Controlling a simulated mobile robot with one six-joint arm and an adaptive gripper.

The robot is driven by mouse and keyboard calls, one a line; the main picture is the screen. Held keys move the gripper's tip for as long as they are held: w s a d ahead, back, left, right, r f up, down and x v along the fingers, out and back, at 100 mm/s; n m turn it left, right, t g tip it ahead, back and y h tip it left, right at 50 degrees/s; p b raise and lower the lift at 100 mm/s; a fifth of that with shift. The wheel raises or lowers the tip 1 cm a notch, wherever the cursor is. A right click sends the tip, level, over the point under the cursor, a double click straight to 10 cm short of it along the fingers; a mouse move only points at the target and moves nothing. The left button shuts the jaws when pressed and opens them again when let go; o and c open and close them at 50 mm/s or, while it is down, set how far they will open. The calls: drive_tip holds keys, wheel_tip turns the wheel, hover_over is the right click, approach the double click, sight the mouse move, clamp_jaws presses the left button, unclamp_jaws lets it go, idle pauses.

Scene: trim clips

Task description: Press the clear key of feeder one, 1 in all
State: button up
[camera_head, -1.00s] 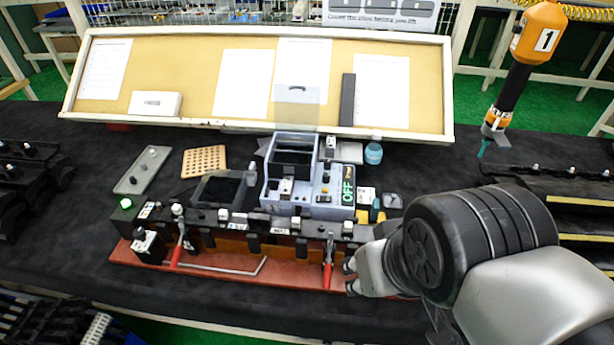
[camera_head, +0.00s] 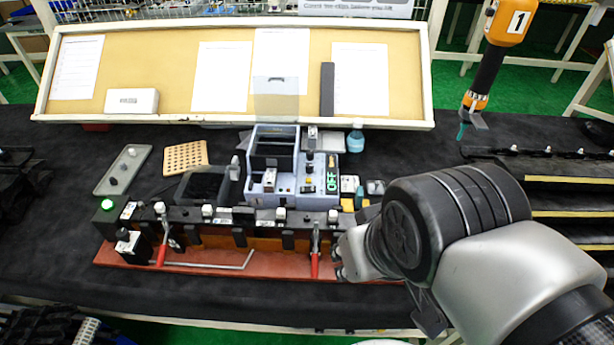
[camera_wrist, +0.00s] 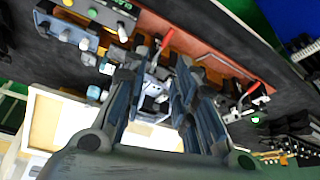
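A grey-blue feeder box (camera_head: 284,184) with an open dark top bin stands mid-table in the head view. I cannot read which key is the clear key. My gripper (camera_head: 340,258) is low at the feeder's front right, beside a red-handled clamp (camera_head: 315,258), apart from the panel. In the wrist view my gripper (camera_wrist: 158,75) has its two fingers apart, with nothing held between them.
A red base (camera_head: 210,258) with a black-clipped rail runs along the front of the feeder. A pinboard (camera_head: 225,75) stands behind. An orange tool (camera_head: 500,40) hangs at the upper right.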

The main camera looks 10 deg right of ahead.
clamp_jaws()
idle(1.3)
